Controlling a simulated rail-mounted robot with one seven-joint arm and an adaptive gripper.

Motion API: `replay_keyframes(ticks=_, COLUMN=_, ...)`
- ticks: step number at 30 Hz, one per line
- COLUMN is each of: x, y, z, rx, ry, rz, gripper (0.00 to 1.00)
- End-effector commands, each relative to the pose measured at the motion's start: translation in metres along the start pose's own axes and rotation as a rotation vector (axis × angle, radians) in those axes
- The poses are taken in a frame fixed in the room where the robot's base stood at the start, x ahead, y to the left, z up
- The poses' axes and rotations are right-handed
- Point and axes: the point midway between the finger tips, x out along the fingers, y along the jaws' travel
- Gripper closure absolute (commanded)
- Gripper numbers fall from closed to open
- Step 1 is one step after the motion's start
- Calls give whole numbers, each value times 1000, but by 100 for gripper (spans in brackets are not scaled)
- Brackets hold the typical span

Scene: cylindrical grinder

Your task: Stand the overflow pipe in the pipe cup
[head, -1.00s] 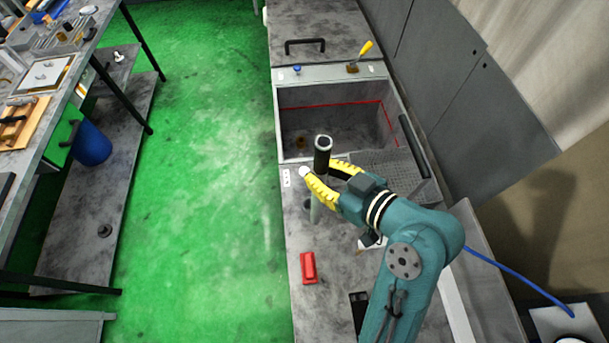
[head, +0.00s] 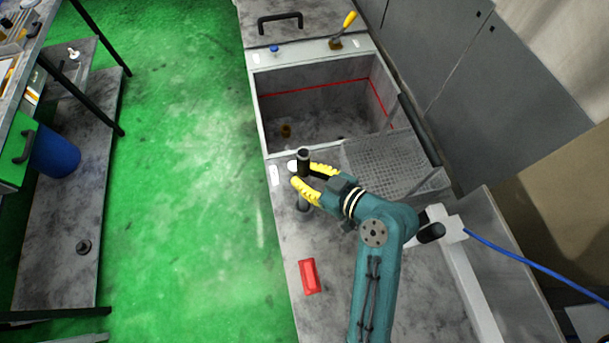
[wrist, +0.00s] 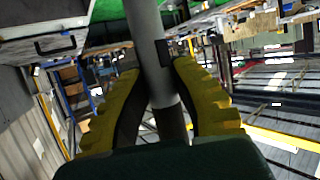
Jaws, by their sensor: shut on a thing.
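The overflow pipe (head: 303,165) is a slim tube, dark near its top and grey lower down. It looks roughly upright over the bench at the near rim of the tank. My gripper (head: 304,176) has yellow fingers shut on it from the right. In the wrist view the grey pipe (wrist: 152,40) runs between both fingers (wrist: 160,95), with a small dark block on its side. Its lower end is partly hidden by the fingers. A small brownish fitting (head: 286,130) on the tank floor, beyond the pipe, may be the pipe cup; I cannot tell for certain.
The open tank (head: 258,110) has raised walls and a red line inside. A perforated grating (head: 385,160) with a dark bar lies at its right. A red block (head: 309,276) lies on the near bench. A yellow-handled lever (head: 348,22) stands at the back rim. Green floor (head: 185,150) is clear.

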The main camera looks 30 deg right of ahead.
Motion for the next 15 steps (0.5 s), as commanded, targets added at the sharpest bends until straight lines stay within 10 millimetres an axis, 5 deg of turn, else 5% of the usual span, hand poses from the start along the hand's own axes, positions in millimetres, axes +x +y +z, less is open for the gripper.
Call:
replay_keyframes(ticks=12, x=6, y=0, z=15, rx=-2, ry=2, rz=2, gripper=100)
replay_keyframes(ticks=13, x=6, y=0, z=14, rx=0, ry=0, rz=1, gripper=69)
replay_keyframes(ticks=15, x=6, y=0, z=14, rx=0, ry=0, rz=1, gripper=56)
